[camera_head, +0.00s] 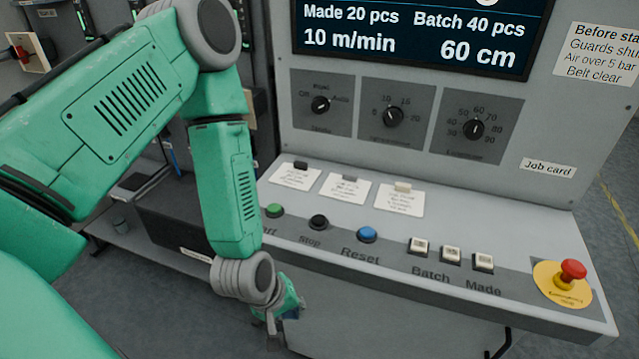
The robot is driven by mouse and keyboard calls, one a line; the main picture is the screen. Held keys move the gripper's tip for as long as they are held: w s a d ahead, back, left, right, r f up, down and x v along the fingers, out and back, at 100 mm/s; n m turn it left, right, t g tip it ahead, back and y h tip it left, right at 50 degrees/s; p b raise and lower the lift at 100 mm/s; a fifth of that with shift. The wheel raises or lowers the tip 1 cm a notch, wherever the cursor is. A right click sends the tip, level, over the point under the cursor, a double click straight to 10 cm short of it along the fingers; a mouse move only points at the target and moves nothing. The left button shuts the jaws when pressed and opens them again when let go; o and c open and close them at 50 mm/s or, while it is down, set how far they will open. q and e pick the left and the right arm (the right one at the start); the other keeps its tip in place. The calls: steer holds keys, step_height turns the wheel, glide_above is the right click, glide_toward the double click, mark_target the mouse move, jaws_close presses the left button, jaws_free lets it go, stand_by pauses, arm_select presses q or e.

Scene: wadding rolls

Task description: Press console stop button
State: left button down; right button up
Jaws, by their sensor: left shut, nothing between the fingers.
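The console's stop button (318,222) is a small black round button above the label "Stop". It sits on the sloping front panel between the green start button (274,210) and the blue reset button (367,234). My left gripper (279,335) is shut and empty. It hangs in front of and below the console's front edge, lower in the picture than the stop button and apart from it. My wrist covers part of the panel's left front corner. My right gripper is not in view.
A red emergency stop (573,270) on a yellow disc stands at the panel's right end. White batch and made keys (451,255) sit between it and reset. Three dials (388,115), a screen (415,35) and small cards (345,188) are above. Grey floor lies left.

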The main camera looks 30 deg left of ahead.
mark_target(318, 219)
arm_select(q)
steer(key=w+r+n+t+p, duration=0.1)
steer(key=w+r+n+p, duration=0.1)
steer(key=r, duration=0.3)
steer(key=w+a+r+n+t+p, duration=0.1)
steer(key=w+r+n+p, duration=0.2)
steer(key=w+r, duration=0.1)
steer(key=w+a+r+n+p, duration=0.1)
steer(key=w+r+n+p, duration=0.1)
steer(key=r, duration=0.5)
steer(key=shift+w+n+t+p, duration=0.3)
steer(key=shift+w+t+p, duration=0.1)
steer(key=shift+w+p, duration=0.3)
steer(key=w+a+r+n+t, duration=0.2)
steer(key=w+a+r+n, duration=0.1)
steer(key=w+r+n, duration=0.3)
steer(key=shift+w+a+r+n, duration=0.2)
steer(key=shift+w+n, duration=0.1)
steer(key=shift+w, duration=0.4)
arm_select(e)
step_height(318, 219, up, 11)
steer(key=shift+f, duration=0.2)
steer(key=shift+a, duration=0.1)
arm_select(q)
steer(key=shift+f, duration=0.1)
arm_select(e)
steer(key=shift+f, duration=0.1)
